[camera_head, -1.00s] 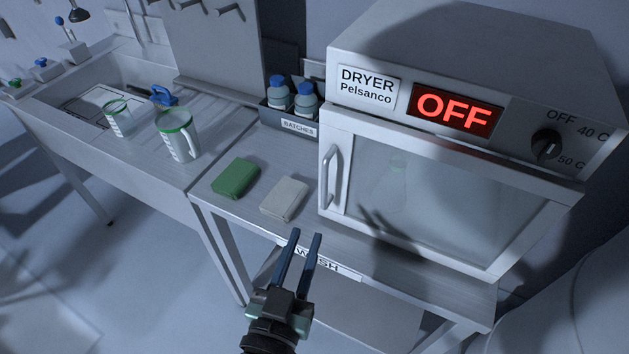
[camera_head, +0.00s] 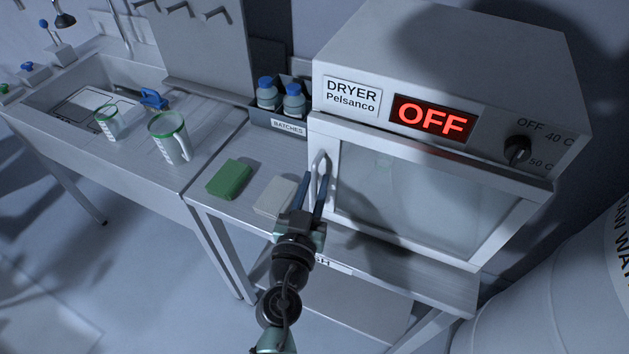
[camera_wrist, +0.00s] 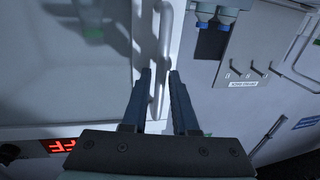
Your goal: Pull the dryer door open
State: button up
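The dryer (camera_head: 355,55) is a white box with a red OFF display. Its windowed door (camera_head: 410,195) looks shut. The door's upright bar handle (camera_head: 320,163) is at the door's left edge; the wrist view shows the handle (camera_wrist: 164,40) as a pale bar. My gripper (camera_head: 315,178) is at the handle, with its fingers pointing to the door. In the wrist view my gripper (camera_wrist: 160,72) is open, with one blue finger on each side of the handle. Gaps show beside the bar, so the fingers do not look closed on it. The fingers partly hide the handle's lower part in the head view.
A green block (camera_head: 229,179) and a pale block (camera_head: 274,195) lie on the bench left of the dryer. A batches bin (camera_head: 288,128) with blue-capped bottles stands behind them. Two green-rimmed jugs stand by the sink. A large white drum (camera_head: 560,290) is at lower right.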

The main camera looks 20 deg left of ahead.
grip_shut()
dwell(1.5)
